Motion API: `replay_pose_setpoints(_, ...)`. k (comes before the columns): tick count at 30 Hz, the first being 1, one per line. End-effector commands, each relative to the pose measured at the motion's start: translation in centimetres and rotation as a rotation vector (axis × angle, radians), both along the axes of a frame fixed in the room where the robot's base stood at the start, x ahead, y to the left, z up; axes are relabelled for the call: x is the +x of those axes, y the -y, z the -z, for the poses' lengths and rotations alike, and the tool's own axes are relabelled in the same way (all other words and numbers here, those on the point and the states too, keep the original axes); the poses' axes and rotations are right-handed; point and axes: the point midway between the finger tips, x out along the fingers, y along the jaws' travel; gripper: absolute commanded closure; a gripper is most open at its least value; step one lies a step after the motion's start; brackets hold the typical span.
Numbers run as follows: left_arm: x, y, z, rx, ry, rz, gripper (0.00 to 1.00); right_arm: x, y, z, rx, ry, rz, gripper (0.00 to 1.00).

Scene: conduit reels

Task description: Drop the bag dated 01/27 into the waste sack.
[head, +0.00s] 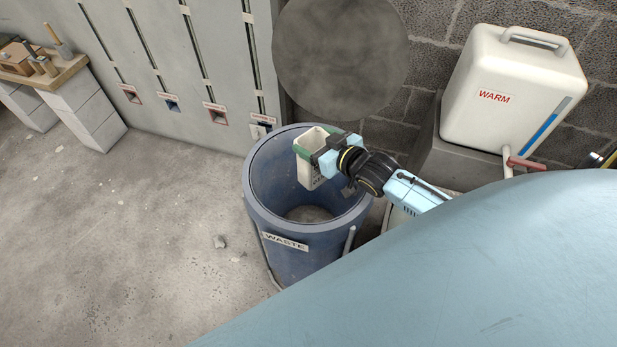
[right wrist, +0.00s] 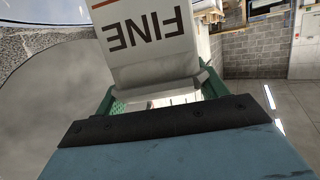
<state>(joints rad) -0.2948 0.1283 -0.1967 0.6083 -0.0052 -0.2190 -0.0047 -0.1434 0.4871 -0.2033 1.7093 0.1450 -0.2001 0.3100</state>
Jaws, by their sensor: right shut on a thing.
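My right gripper (head: 318,147) is shut on a pale, box-shaped bag (head: 306,175), with green fingers on its sides. The bag looks open at the top and hangs about upright over the mouth of the waste sack. In the right wrist view the bag (right wrist: 150,65) shows the word FINE upside down and an orange stripe; no date can be read. The waste sack (head: 268,205) is a round blue container with a WASTE label on its front. Its mouth is open, and a grey floor shows inside. My left gripper is not in view.
A white tank marked WARM (head: 510,85) with a red-handled tap stands on a block at the right. Grey panels with slots (head: 180,60) line the back wall. A wooden bench (head: 45,75) is at the far left. The floor left of the sack is mostly clear.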

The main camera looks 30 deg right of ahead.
Motion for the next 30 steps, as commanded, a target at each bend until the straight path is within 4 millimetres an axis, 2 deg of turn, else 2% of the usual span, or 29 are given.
replay_pose_setpoints(3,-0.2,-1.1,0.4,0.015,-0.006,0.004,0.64,0.0,0.0,0.4,-0.001,0.0,0.0,0.83)
replay_pose_setpoints(9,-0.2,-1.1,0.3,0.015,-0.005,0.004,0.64,0.0,0.0,0.3,-0.001,0.0,0.0,0.83)
replay_pose_setpoints(10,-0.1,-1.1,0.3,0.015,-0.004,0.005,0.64,0.0,0.0,0.3,-0.001,0.0,0.0,0.27)
replay_pose_setpoints(15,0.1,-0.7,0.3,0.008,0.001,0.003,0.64,0.0,0.0,0.3,-0.001,0.0,0.0,0.05)
replay_pose_setpoints(25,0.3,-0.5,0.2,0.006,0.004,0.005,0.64,-0.2,0.0,0.2,-0.001,-0.001,0.0,0.03)
replay_pose_setpoints(30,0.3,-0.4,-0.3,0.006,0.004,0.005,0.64,-1.8,0.3,-0.2,-0.001,-0.003,0.0,0.03)
